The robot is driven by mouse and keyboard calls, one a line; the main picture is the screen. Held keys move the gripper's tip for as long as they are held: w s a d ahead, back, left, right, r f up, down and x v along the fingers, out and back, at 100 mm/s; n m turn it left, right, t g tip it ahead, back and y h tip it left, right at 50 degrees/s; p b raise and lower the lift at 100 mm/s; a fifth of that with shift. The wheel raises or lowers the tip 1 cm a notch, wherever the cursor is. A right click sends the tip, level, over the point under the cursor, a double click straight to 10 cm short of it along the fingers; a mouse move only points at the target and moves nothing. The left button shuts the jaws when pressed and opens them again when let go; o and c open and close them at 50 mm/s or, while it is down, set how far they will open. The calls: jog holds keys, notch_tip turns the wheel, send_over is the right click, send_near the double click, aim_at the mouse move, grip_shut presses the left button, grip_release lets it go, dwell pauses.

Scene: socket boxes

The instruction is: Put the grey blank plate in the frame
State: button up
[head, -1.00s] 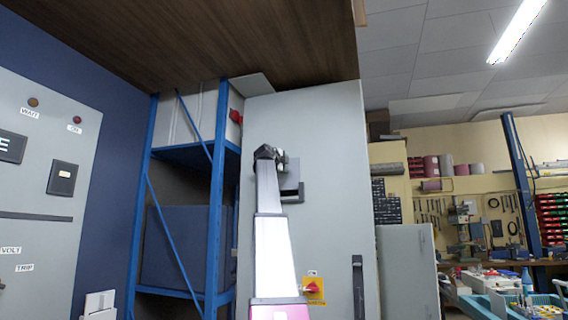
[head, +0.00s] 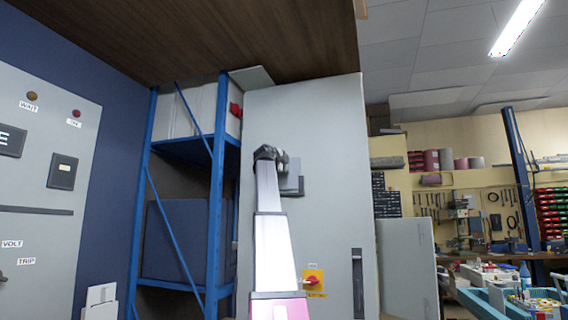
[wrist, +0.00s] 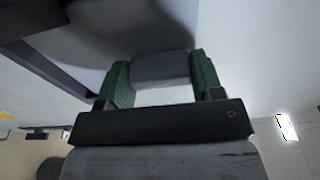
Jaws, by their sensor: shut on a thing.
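In the head view my gripper (head: 281,159) is raised in front of a tall grey cabinet, its fingers small and partly hidden by my arm. A grey square piece (head: 291,184) shows just below and right of it, against the cabinet front. In the wrist view the green fingers of my gripper (wrist: 160,70) are shut on a grey part of the blank plate (wrist: 161,66). A dark straight edge (wrist: 45,62), perhaps of the frame, lies to the left, beyond the fingers. I cannot tell whether the plate touches the frame or sits inside it.
The grey cabinet front (head: 330,130) carries a yellow switch with a red knob (head: 313,282) and a dark handle (head: 357,280) lower down. A blue rack (head: 213,200) and a labelled panel (head: 50,170) stand left. A dark wooden surface (head: 200,30) hangs overhead.

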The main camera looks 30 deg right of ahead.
jog(key=shift+f, duration=0.55)
jog(key=o, duration=0.9)
jog(key=shift+o, duration=0.2)
jog(key=shift+s+a, duration=0.1)
jog(key=shift+a, duration=0.05)
jog(key=v, duration=1)
jog(key=shift+a, duration=0.2)
jog(key=shift+s, duration=0.1)
